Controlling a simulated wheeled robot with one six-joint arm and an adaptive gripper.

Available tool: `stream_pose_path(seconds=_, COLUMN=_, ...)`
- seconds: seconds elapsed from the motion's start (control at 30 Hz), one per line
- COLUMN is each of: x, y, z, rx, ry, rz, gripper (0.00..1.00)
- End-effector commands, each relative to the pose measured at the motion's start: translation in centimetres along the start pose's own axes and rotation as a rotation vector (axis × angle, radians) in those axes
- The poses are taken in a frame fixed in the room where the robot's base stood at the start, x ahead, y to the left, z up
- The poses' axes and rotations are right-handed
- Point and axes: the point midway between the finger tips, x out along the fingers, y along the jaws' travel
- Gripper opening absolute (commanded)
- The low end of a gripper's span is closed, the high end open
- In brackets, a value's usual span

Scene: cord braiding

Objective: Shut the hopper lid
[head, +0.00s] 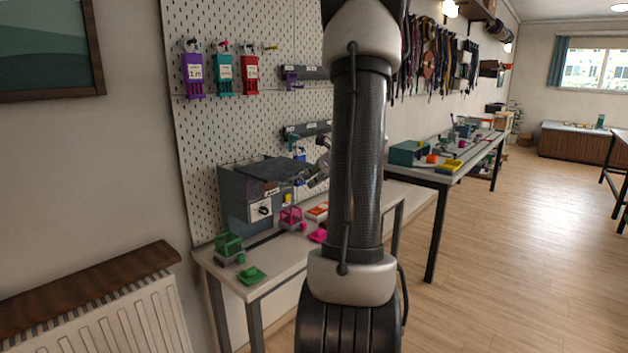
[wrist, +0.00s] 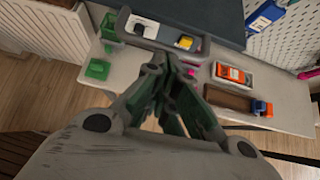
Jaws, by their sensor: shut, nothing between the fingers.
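The hopper (head: 238,205) is a grey box machine with a dial plate on its front, on the bench against the pegboard. Its dark flat lid (head: 268,168) lies across the top, looking level or nearly so; whether it is fully seated I cannot tell. In the wrist view the lid (wrist: 205,15) is a dark panel at the top. My gripper (wrist: 172,62) is shut and empty, with its tips by the hopper's front edge. In the head view my gripper (head: 312,178) is beside the lid's right edge, partly hidden by my arm; contact is unclear.
On the bench (head: 237,283) stand a green holder (head: 229,245), a green piece (head: 252,275) and a pink holder (head: 291,216). An orange-and-white box (wrist: 232,74) and a blue item (wrist: 262,108) show in the wrist view. The pegboard (head: 215,140) rises behind. Open floor lies right.

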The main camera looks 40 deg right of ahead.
Motion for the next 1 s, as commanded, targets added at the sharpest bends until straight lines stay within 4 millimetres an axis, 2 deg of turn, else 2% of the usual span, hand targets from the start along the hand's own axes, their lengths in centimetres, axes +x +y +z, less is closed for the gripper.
stream_pose_path(seconds=0.3, x=5.8, y=0.0, z=4.8, rx=-0.003, ry=0.0, rz=0.004, gripper=0.0)
stream_pose_path(seconds=0.43, x=7.7, y=0.0, z=6.3, rx=-0.003, ry=0.001, rz=0.003, gripper=0.0)
stream_pose_path(seconds=0.6, x=8.5, y=-0.1, z=7.1, rx=0.0, ry=0.0, rz=0.001, gripper=0.0)
stream_pose_path(seconds=1.0, x=8.4, y=-0.1, z=7.4, rx=-0.002, ry=-0.007, rz=-0.001, gripper=0.0)
